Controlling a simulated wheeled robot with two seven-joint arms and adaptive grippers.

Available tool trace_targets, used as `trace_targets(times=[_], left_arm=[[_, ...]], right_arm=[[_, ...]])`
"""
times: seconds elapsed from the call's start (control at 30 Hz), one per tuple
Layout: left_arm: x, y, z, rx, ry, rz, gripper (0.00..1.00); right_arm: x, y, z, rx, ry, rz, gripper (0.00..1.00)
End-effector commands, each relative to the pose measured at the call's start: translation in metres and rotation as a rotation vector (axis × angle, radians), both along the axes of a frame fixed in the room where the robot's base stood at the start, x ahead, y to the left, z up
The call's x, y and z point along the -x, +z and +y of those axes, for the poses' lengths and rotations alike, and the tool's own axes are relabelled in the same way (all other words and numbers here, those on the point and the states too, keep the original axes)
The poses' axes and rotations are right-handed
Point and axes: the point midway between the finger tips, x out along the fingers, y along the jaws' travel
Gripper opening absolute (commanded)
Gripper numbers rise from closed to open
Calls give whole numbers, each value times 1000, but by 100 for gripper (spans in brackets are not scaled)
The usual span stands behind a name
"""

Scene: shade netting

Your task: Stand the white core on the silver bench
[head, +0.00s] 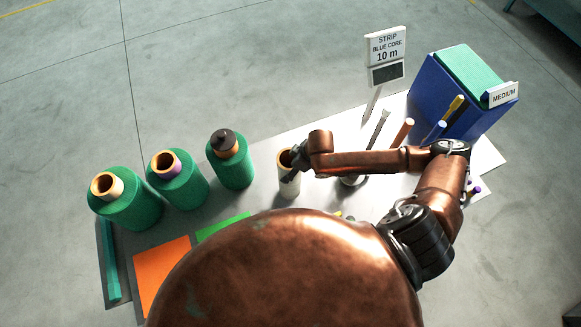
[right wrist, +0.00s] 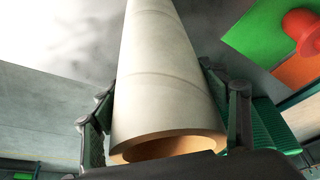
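The white core (head: 289,184) is a pale tube with a tan inside. It looks upright over the silver bench (head: 262,148) in the head view, right of the green rolls. I cannot tell whether its lower end touches the bench. My right gripper (head: 294,160) is at its upper end, reaching in from the right. In the right wrist view the core (right wrist: 165,75) lies between the two fingers (right wrist: 160,85), which press against its sides, its open end towards the camera. My left gripper is not in view.
Three green rolls (head: 128,208) stand at the left. Orange (head: 160,268) and green (head: 222,227) mats lie in front. A "STRIP BLUE CORE 10 m" sign (head: 386,47), an orange-brown rod (head: 403,132) and a blue box (head: 432,95) labelled MEDIUM stand at the right.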

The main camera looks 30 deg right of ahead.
Motion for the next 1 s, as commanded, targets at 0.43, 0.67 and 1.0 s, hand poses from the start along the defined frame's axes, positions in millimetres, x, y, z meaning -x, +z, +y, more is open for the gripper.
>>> trace_targets(times=[0.43,0.67,1.0], left_arm=[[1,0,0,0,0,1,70],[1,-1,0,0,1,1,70],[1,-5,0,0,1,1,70]], right_arm=[[0,0,0,0,0,0,86],[3,13,-5,1,0,-2,86],[23,76,-23,3,-2,-2,86]])
